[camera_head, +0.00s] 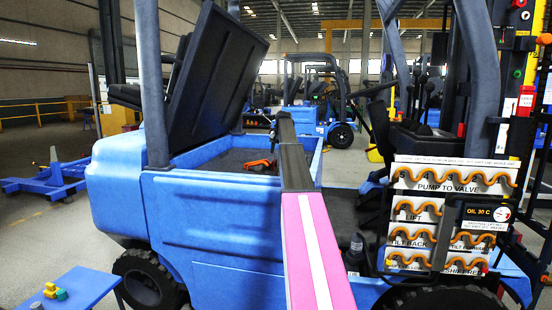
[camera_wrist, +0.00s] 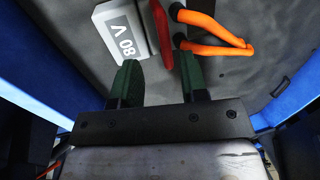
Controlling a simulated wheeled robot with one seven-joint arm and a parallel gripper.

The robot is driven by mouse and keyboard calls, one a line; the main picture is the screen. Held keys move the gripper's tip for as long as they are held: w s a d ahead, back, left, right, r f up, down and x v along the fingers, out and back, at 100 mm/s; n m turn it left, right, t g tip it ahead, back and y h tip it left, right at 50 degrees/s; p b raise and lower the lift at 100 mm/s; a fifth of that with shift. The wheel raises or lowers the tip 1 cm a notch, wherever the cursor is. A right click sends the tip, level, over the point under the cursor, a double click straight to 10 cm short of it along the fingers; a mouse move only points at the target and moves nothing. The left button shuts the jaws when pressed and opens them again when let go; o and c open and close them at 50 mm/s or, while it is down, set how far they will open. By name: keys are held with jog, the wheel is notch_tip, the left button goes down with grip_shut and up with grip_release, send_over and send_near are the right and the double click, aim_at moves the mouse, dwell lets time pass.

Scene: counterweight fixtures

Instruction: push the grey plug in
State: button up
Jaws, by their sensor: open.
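In the wrist view, a light grey block marked "80 V" (camera_wrist: 121,38) lies at the upper left on a dark grey surface. It may be the grey plug, but I cannot tell for sure. A red piece (camera_wrist: 162,35) stands just to its right, with orange cables (camera_wrist: 215,32) leading off to the right. My gripper (camera_wrist: 157,68) is open and empty, its green-padded fingers apart just below the block and the red piece. Whether a finger touches either one is unclear. In the head view, an orange cable (camera_head: 261,163) shows inside the truck's open compartment, and the block cannot be made out.
The blue truck (camera_head: 215,225) has its dark cover (camera_head: 218,65) raised behind the compartment. Blue compartment walls (camera_wrist: 290,95) flank my gripper. A panel of hoses (camera_head: 450,215) is at the right. A blue table (camera_head: 75,290) with small coloured blocks stands front left.

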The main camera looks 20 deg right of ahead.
notch_tip(320, 180, up, 6)
jog(key=d, duration=0.1)
jog(key=shift+s, duration=0.4)
jog(key=shift+r, duration=0.1)
